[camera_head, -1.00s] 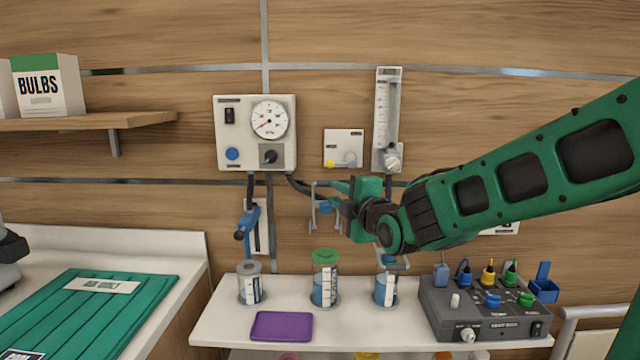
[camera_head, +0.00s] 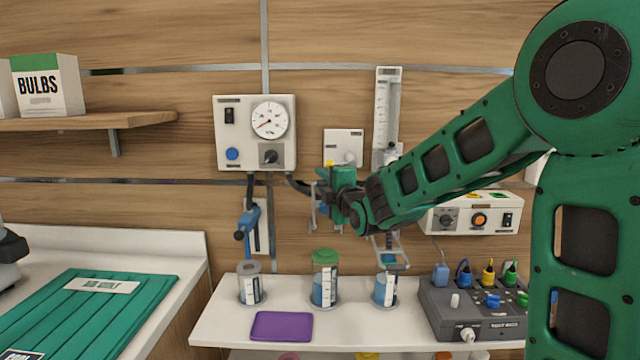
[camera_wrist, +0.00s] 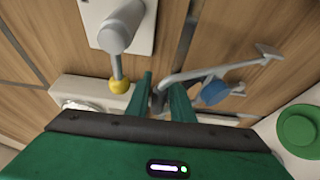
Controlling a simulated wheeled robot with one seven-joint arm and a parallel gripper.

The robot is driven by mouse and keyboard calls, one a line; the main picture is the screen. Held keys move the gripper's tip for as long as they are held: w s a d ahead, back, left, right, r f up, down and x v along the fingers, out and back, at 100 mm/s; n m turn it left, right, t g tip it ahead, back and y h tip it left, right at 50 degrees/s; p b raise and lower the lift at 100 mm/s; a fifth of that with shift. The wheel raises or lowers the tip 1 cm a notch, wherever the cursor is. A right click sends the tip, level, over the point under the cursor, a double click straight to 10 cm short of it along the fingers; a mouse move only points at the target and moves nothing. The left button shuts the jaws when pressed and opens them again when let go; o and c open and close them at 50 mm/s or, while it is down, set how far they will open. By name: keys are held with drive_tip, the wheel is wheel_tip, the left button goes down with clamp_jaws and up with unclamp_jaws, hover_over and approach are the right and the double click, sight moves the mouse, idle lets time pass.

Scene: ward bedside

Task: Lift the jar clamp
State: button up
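The jar clamp, a grey metal bracket with a blue knob, is on the wall above the green-lidded jar (camera_head: 325,280). In the head view the clamp (camera_head: 314,212) is partly hidden by my gripper (camera_head: 328,190). In the wrist view the clamp's grey arm (camera_wrist: 225,68) runs to the upper right, with the blue knob (camera_wrist: 214,92) below it. My gripper's green fingers (camera_wrist: 163,92) are apart, with a thin grey part of the clamp between their tips. I cannot tell whether the fingers touch it.
A white plate with a yellow knob (camera_wrist: 118,85) is close to my fingers. A gauge box (camera_head: 256,133), a flowmeter (camera_head: 387,110) and another grey bracket (camera_head: 390,252) are on the wall. Jars, a purple pad (camera_head: 281,326) and a grey test box (camera_head: 470,315) occupy the shelf below.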

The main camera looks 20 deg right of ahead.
drive_tip(key=shift+w, duration=0.3)
drive_tip(key=shift+c, duration=0.7)
clamp_jaws()
drive_tip(key=shift+w+d+r, duration=0.15)
drive_tip(key=shift+w+d, duration=0.1)
drive_tip(key=shift+w, duration=0.6)
drive_tip(key=shift+o, duration=0.7)
unclamp_jaws()
